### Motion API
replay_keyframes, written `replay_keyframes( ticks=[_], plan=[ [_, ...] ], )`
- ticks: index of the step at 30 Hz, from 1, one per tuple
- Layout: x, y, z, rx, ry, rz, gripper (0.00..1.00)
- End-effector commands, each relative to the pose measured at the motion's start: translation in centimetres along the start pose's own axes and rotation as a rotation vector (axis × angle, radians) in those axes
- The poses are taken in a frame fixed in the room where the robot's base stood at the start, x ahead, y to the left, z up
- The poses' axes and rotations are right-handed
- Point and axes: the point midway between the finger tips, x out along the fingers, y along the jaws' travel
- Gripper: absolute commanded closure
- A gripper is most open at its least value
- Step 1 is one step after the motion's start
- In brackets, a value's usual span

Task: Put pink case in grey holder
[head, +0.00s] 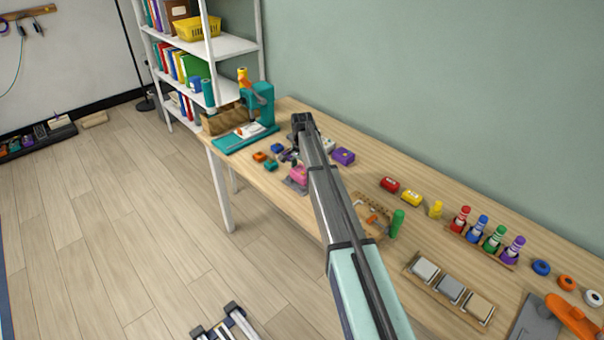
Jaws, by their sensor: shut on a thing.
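The pink case (299,174) shows just left of my forearm, at the front edge of the table. A flat grey holder (294,185) shows directly below it. From this angle I cannot tell whether the case is seated in the holder or just above it. My gripper (288,156) is a small dark shape beside the arm, close to the case. It is shut on the pink case, but its fingertips and their contact with the case are mostly hidden.
A teal press (262,100) stands at the table's far left end. Orange (260,156) and teal (271,165) pieces lie left of the gripper. A purple block (343,156) lies right of the arm. A wooden board (369,212) with a green cylinder (396,224) is nearer.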

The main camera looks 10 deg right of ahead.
Motion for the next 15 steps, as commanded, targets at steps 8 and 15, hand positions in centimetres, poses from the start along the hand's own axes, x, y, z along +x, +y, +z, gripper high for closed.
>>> replay_keyframes(
  ticks=[8,15],
  plan=[
    [1.3,0.0,0.0,0.000,0.001,-0.001,0.55],
    [1.7,0.0,0.0,0.000,0.000,0.000,0.55]
  ],
)
